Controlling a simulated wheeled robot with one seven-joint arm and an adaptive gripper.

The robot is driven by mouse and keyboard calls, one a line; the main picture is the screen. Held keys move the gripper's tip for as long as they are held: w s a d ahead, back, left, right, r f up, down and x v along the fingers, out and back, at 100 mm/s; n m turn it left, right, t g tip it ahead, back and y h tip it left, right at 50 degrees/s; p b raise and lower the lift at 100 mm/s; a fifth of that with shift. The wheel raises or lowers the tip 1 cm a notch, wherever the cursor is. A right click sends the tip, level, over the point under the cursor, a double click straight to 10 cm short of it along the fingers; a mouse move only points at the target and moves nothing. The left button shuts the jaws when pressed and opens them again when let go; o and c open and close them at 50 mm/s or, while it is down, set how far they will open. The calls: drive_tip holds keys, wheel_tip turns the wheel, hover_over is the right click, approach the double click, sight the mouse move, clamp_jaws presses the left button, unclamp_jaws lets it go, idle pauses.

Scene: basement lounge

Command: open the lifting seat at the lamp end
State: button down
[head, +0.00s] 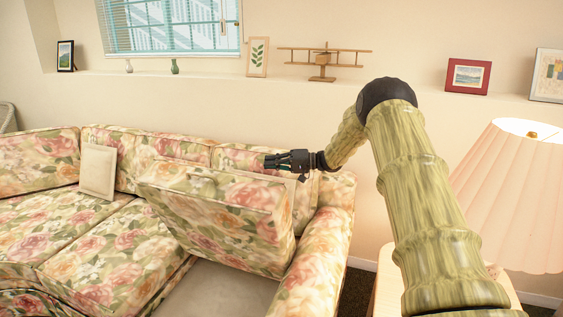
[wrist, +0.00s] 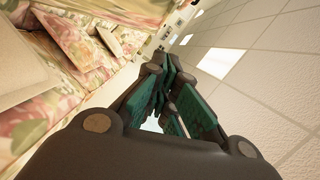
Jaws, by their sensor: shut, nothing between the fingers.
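The lifting seat (head: 215,205) is the floral cushion at the lamp end of the sofa. It stands tilted up, its front edge raised toward the backrest, and a bare pale base (head: 228,290) shows below it. My gripper (head: 268,161) is shut and empty, just above and behind the seat's raised edge, near the sofa's backrest. Whether it touches the seat I cannot tell. In the wrist view my shut fingers (wrist: 165,85) point away, with floral fabric to the left. The lamp (head: 510,195) with a pleated pink shade stands at the right.
The sofa's floral armrest (head: 318,250) lies between the seat and the side table (head: 388,290) under the lamp. The neighbouring seat (head: 105,250) lies flat, with a cream pillow (head: 98,171) behind it. A wall ledge above holds frames and a model plane (head: 323,60).

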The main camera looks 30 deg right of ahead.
drive_tip(key=s+a, duration=0.1)
drive_tip(key=s+a+f, duration=0.1)
drive_tip(key=shift+s+a+f+p, duration=0.15)
drive_tip(key=shift+a+f+p, duration=0.1)
drive_tip(key=shift+a+p, duration=0.1)
